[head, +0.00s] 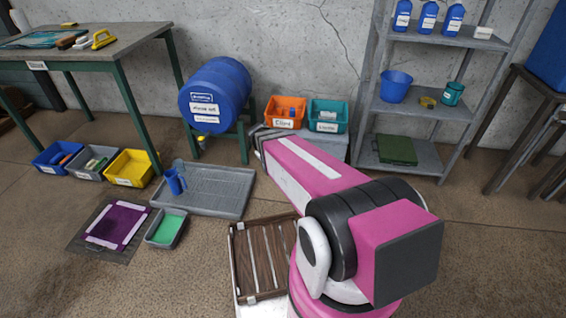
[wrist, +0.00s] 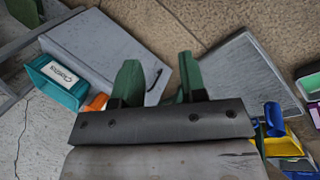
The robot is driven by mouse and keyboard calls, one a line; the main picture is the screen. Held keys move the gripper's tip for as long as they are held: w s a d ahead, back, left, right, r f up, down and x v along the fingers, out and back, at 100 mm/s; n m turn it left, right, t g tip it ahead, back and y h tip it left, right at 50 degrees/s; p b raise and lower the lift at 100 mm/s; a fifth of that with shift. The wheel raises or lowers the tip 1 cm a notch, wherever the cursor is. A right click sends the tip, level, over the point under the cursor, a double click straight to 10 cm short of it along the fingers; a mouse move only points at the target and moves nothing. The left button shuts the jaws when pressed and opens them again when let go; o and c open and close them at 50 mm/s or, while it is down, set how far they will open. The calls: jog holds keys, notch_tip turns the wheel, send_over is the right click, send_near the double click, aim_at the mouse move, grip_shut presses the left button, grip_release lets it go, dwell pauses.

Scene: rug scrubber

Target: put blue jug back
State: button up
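The blue jug (head: 174,182) stands at the left end of a grey ribbed tray (head: 228,203) on the floor. The grey tray (wrist: 247,72) lies to the right of the fingers there, and a grey box (wrist: 100,50) to the left. In the head view my arm hides the gripper.
A blue barrel (head: 217,88) lies on a green stand behind the tray. Orange (head: 286,122) and teal (head: 327,127) bins sit right of it. Grey shelves (head: 419,108) hold a blue bucket (head: 396,84). A green-filled tub (head: 167,228) and wooden crate (head: 241,265) are near the tray.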

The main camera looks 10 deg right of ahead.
jog(key=s+d+r+m+y, duration=0.2)
jog(key=s+r+m+y, duration=0.2)
jog(key=s+r, duration=0.3)
jog(key=shift+s+m, duration=0.3)
jog(key=shift+s, duration=0.4)
